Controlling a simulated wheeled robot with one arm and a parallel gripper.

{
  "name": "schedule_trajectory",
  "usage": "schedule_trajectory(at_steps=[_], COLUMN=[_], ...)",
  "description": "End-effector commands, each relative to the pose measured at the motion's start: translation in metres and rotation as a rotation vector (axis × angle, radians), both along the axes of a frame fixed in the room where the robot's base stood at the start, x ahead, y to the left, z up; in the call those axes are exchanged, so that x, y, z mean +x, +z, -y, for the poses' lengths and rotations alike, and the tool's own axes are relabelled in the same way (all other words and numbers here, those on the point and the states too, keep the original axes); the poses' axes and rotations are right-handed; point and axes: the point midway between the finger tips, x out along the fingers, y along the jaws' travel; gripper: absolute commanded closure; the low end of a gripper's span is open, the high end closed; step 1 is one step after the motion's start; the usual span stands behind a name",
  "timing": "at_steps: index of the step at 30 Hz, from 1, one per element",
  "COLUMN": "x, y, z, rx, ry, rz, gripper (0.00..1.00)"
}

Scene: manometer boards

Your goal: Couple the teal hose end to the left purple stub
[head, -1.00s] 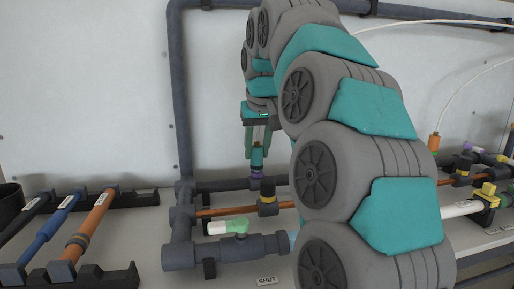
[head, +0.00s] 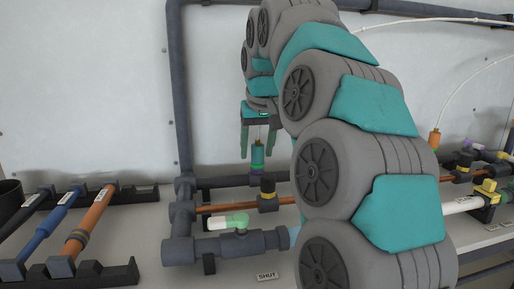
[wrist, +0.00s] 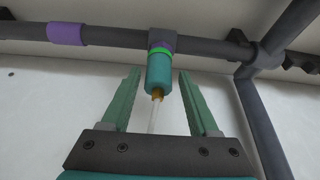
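The teal hose end (head: 257,154) stands upright on the left purple stub of the dark pipe. It also shows in the wrist view (wrist: 159,72), with a brass fitting and a pale hose at its near end. A bright green ring (wrist: 161,49) shows where it meets the purple stub (wrist: 162,37), and no gap is visible there. My gripper (wrist: 159,78) is open, with one finger on each side of the hose end and clear space beside both. In the head view my gripper (head: 257,150) straddles the hose end from above.
A purple band (wrist: 67,33) lies on the dark pipe in the wrist view. Racked tubes (head: 88,220) lie at left. My arm hides the middle right.

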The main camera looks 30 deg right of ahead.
Motion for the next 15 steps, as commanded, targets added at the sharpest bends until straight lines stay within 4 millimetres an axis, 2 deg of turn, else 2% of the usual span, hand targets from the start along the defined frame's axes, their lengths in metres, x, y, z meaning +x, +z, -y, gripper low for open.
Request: schedule_trajectory(at_steps=[2,10,15], x=[0.0,0.0,-0.003], y=[0.0,0.001,0.012], z=[0.0,0.0,-0.001], rx=[0.0,-0.001,-0.001], ry=[0.0,0.0,-0.001], rz=[0.001,0.002,0.006], gripper=[0.29,0.29,0.29])
